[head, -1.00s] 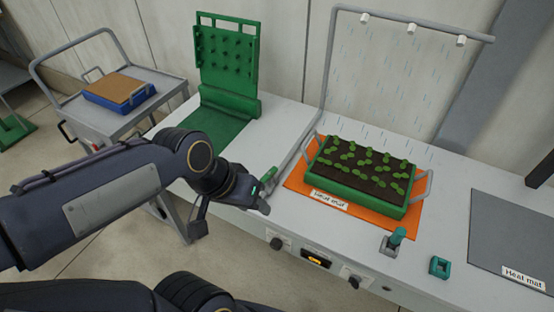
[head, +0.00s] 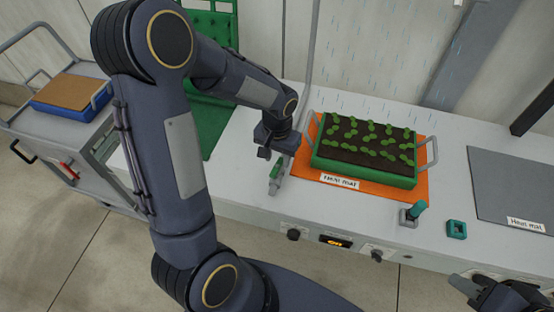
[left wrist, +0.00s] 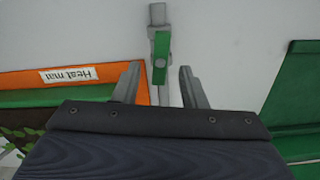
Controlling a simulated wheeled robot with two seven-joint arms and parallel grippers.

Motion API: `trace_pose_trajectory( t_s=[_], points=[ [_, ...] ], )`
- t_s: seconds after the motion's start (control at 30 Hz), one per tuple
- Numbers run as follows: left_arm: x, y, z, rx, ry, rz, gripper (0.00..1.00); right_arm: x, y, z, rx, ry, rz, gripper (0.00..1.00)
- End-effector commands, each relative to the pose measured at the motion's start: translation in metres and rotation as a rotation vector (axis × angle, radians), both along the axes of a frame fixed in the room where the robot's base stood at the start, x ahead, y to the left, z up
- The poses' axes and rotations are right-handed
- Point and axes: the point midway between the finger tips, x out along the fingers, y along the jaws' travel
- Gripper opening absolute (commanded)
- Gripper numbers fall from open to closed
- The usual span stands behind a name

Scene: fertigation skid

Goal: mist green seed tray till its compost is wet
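The green seed tray (head: 362,174) holds dark brown compost with green seedlings and sits on an orange heat mat (head: 424,196). Pale blue mist streaks show behind and above it. A valve with a green handle (head: 276,172) stands at the bench front, left of the tray; it also shows in the left wrist view (left wrist: 160,58). My left gripper (head: 272,152) is just above and behind this handle. In the left wrist view its fingers (left wrist: 158,84) are apart, with the handle ahead between them, not gripped. My right gripper (head: 462,284) is low at the right edge, partly cut off.
A lever switch (head: 413,212) and a teal square part (head: 456,229) are right of the tray. A grey heat mat (head: 508,184) lies bare beyond. A green pegged rack (head: 208,118) is at left, near a cart (head: 50,128) with a blue tray (head: 72,104). A lit amber display (head: 336,241) is on the bench front.

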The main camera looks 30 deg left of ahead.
Motion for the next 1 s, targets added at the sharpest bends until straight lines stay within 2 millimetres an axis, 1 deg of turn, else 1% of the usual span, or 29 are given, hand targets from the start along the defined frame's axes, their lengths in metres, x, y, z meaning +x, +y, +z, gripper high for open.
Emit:
trace_pose_trajectory(
  t_s=[0.03, 0.1, 0.2, 0.3, 0.5, 0.53, 0.57, 0.8, 0.83, 1.0],
  points=[
    [-0.001, 0.0, -0.008, 0.0, 0.004, 0.0, 0.38, 0.0, 0.0, 0.001, 0.0, 0.0, 0.0, 0.34],
    [0.0, 0.0, -0.016, 0.0, 0.002, 0.001, 0.38, 0.0, 0.0, 0.002, 0.0, 0.0, 0.0, 0.34],
    [0.0, 0.0, -0.023, -0.001, 0.0, 0.001, 0.38, 0.0, 0.0, 0.002, 0.0, 0.0, 0.0, 0.34],
    [0.0, 0.0, -0.026, -0.001, 0.0, 0.001, 0.38, 0.0, 0.0, 0.002, 0.0, 0.0, 0.0, 0.34],
    [0.0, 0.0, -0.027, -0.002, -0.001, 0.001, 0.38, 0.0, 0.0, 0.002, 0.0, 0.0, 0.0, 0.34],
    [0.0, 0.0, -0.027, -0.002, -0.001, 0.001, 0.37, 0.0, 0.0, 0.002, 0.0, 0.0, 0.0, 0.34],
    [0.0, 0.0, -0.027, -0.002, -0.001, 0.001, 0.33, 0.0, 0.0, 0.002, 0.0, 0.0, 0.0, 0.34],
    [0.0, 0.0, -0.026, -0.002, -0.001, 0.001, 0.02, 0.0, 0.0, 0.002, 0.0, 0.0, 0.0, 0.34],
    [0.0, 0.0, -0.026, -0.002, -0.001, 0.001, 0.0, 0.0, 0.0, 0.002, 0.0, 0.0, 0.0, 0.34],
    [0.0, 0.0, -0.026, -0.002, -0.001, -0.003, 0.0, 0.0, 0.0, 0.002, 0.0, 0.0, 0.0, 0.34]
  ],
)
